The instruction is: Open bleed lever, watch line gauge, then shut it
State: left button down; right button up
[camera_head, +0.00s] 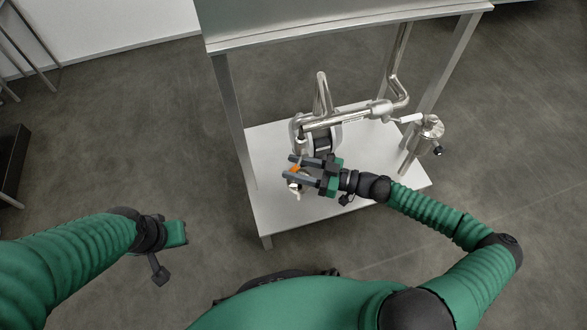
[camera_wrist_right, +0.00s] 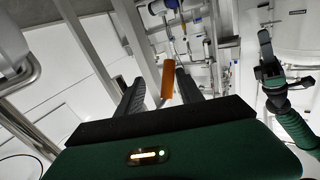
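A small orange lever (camera_head: 295,168) shows at the front of the steel pipework above the white lower shelf. My right gripper (camera_head: 288,166) reaches in from the right, with its two fingers apart and the lever between them. In the right wrist view the orange lever (camera_wrist_right: 167,79) stands between the open fingers (camera_wrist_right: 160,90), nearer the right one; I cannot tell whether they touch. A round drum-like part (camera_head: 326,138) sits behind the gripper; no gauge dial can be read. My left gripper (camera_head: 174,233) is low at the left, away from the pipework; its fingers cannot be made out.
A steel table (camera_head: 340,25) spans above the pipework on metal legs. A bent steel pipe (camera_head: 345,117) runs to the right, near a steel canister (camera_head: 428,130). The white shelf (camera_head: 275,215) lies below.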

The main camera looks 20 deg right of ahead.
jog(key=shift+w+a+f, duration=0.4)
jog(key=shift+w+a, duration=0.05)
jog(key=shift+w, duration=0.05)
jog(key=shift+o, duration=0.2)
jog(key=shift+w+d, duration=0.1)
jog(key=shift+d, duration=0.1)
grip_shut()
jog(key=shift+d+r, duration=0.1)
jog(key=shift+d, duration=0.1)
dwell(0.5)
